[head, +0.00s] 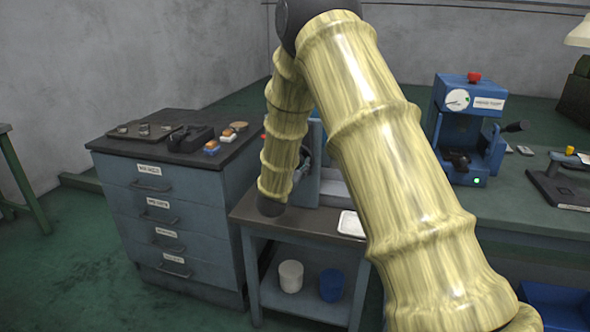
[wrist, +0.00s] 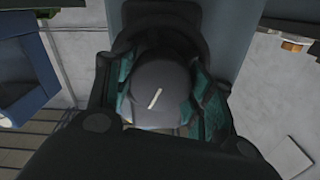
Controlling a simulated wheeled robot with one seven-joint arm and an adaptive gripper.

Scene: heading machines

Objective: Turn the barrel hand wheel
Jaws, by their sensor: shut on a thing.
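The hand wheel (wrist: 150,76) is a dark grey round knob with a short white line on its face, in the middle of the wrist view. My gripper (wrist: 163,92) is closed around it, with a teal-lined finger on the left and right sides of the knob. The white line is tilted, leaning right at its top. The blue-grey machine body (wrist: 215,30) rises behind the knob. In the head view my arm covers most of the machine (head: 311,165), and the wheel and my fingertips cannot be made out there.
The machine stands on a small dark-topped bench (head: 300,224) with a white tray (head: 350,224). A drawer cabinet (head: 170,215) with tools on top is at left. A blue machine (head: 465,130) stands on the green bench at right. White and blue cups (head: 291,276) sit on the lower shelf.

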